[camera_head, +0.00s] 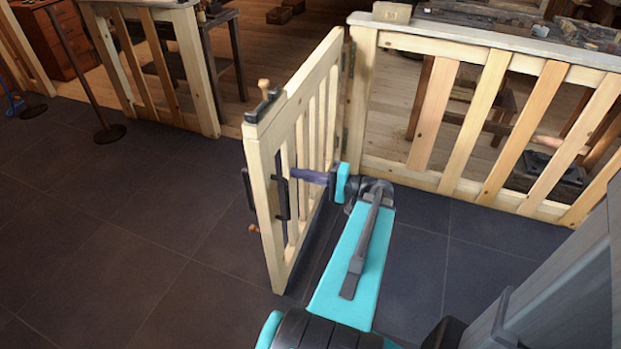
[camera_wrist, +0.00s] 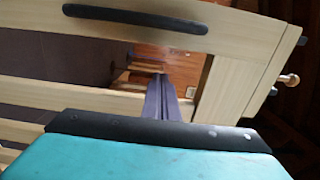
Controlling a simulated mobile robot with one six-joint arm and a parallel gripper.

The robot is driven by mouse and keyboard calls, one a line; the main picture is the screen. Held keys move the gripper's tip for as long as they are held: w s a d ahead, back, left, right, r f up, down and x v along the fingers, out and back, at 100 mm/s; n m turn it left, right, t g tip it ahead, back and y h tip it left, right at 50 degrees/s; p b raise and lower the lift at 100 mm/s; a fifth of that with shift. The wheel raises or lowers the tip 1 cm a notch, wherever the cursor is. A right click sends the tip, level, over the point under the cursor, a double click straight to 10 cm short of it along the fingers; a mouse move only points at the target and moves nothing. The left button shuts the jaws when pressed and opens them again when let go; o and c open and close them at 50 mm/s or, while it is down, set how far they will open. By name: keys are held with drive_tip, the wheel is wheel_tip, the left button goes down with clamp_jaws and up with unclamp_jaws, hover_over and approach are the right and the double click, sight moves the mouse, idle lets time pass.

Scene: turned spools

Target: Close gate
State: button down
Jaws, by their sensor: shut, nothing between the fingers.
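The pale wooden gate (camera_head: 264,190) stands open, swung out toward me from its hinges on the right-hand post (camera_head: 358,100). A black bar handle (camera_head: 281,188) is on its right face near the free end; a handle also shows in the wrist view (camera_wrist: 135,18). A dark latch with a wooden knob (camera_head: 264,84) tops the free end. My gripper (camera_head: 296,173) is on the gate's right side, its fingers shut and empty, pointing left at the slats. The wrist view shows the fingers (camera_wrist: 165,100) over a slat gap; I cannot tell whether they touch or pass through.
The left fence (camera_head: 195,75) ends in a post across the open gateway. The right fence (camera_head: 450,125) runs beside my arm. A stanchion base (camera_head: 109,134) stands at the left. The dark tiled floor (camera_head: 150,240) left of the gate is clear.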

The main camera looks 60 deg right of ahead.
sight(280, 170)
drive_tip(key=shift+x, duration=1.55)
